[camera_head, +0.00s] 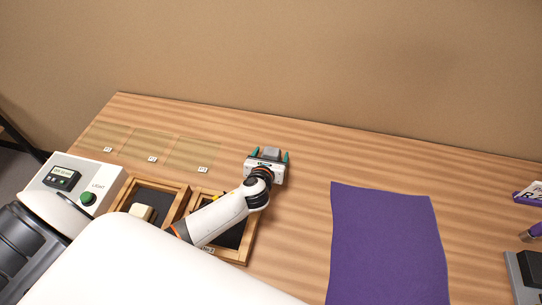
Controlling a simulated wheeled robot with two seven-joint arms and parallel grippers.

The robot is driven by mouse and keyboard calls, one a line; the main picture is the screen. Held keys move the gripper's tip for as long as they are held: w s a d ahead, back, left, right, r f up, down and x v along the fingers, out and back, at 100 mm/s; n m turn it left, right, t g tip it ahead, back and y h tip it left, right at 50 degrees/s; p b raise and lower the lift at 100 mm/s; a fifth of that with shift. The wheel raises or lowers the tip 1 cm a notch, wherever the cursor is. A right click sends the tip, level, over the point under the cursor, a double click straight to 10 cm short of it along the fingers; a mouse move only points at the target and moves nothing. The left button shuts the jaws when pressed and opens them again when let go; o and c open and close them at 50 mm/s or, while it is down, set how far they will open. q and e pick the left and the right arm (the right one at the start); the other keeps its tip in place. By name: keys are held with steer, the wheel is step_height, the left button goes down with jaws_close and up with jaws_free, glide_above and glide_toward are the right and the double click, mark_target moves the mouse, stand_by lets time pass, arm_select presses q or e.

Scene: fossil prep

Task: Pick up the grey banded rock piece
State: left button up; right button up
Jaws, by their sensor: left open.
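A small grey rock piece (271,153) lies on the wooden table near its back edge. Its banding is too small to make out. My left gripper (270,156) is open, with its two teal fingers on either side of the rock. I cannot tell whether the fingers touch it. The gripper body hides the near side of the rock. My right gripper is not in view.
Two wooden trays (117,203) with dark floors sit under and beside my left arm; a cream piece (141,212) lies in the left one. A control box (86,177) stands at left. A purple cloth (388,245) covers the right. Labelled mats (152,146) lie behind.

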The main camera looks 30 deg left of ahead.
arm_select(q)
steer(key=shift+w+f, duration=0.1)
steer(key=shift+w, duration=0.05)
steer(key=c, duration=1.2)
steer(key=shift+c, duration=0.2)
steer(key=shift+r, duration=0.2)
